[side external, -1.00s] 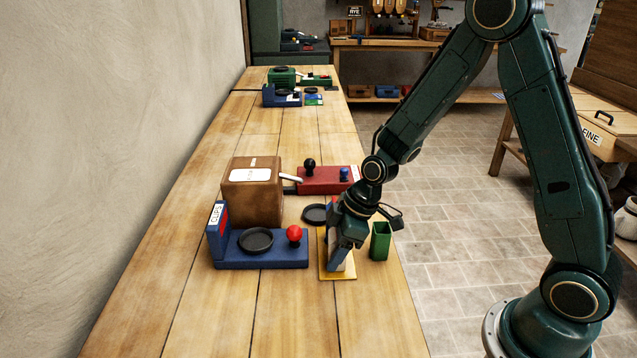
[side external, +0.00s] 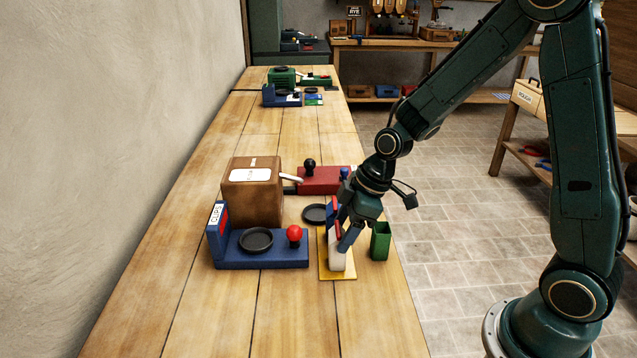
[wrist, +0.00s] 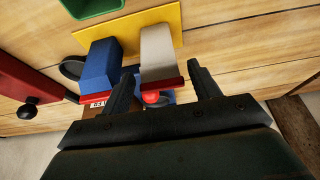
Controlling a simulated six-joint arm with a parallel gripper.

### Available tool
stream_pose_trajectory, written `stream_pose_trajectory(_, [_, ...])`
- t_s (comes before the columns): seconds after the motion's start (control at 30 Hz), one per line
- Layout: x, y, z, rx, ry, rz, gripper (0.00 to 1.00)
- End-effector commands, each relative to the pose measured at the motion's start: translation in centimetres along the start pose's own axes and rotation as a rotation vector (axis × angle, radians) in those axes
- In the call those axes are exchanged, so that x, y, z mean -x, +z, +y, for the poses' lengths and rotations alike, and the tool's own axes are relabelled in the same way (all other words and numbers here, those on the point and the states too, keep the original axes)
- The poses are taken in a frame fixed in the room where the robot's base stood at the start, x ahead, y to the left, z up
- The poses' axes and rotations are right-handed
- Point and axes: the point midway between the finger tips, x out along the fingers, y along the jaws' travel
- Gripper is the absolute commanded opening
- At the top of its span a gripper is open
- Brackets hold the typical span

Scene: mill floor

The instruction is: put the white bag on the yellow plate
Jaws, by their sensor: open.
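The white bag (side external: 337,258), with a red strip along its top, stands upright on the yellow plate (side external: 326,274). In the wrist view the white bag (wrist: 159,50) is right of centre, with the yellow plate (wrist: 172,15) beneath it. A blue bag (wrist: 100,65), also with red at its top, stands beside it and seems to be on the plate too. My gripper (side external: 343,236) is open at the white bag's top. In the wrist view my gripper's fingertips (wrist: 163,80) are apart, one on each side of the bag's red top; contact is not clear.
A green open container (side external: 380,241) stands right of the plate. A blue base (side external: 275,262) with a black dish and red knob is left. A brown box (side external: 250,205), a red unit (side external: 318,182) and a dark dish (side external: 314,214) stand behind. The bench front is clear.

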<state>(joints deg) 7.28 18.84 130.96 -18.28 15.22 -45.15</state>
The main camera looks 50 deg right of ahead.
Motion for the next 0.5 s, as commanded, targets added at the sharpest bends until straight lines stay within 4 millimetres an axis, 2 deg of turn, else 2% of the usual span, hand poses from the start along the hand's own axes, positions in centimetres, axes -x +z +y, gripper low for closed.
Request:
stream_pose_trajectory(0.2, [3.0,0.0,0.1,-0.001,0.004,0.003,0.62])
stream_pose_trajectory(0.5, [6.1,0.0,0.1,-0.001,0.003,0.002,0.62])
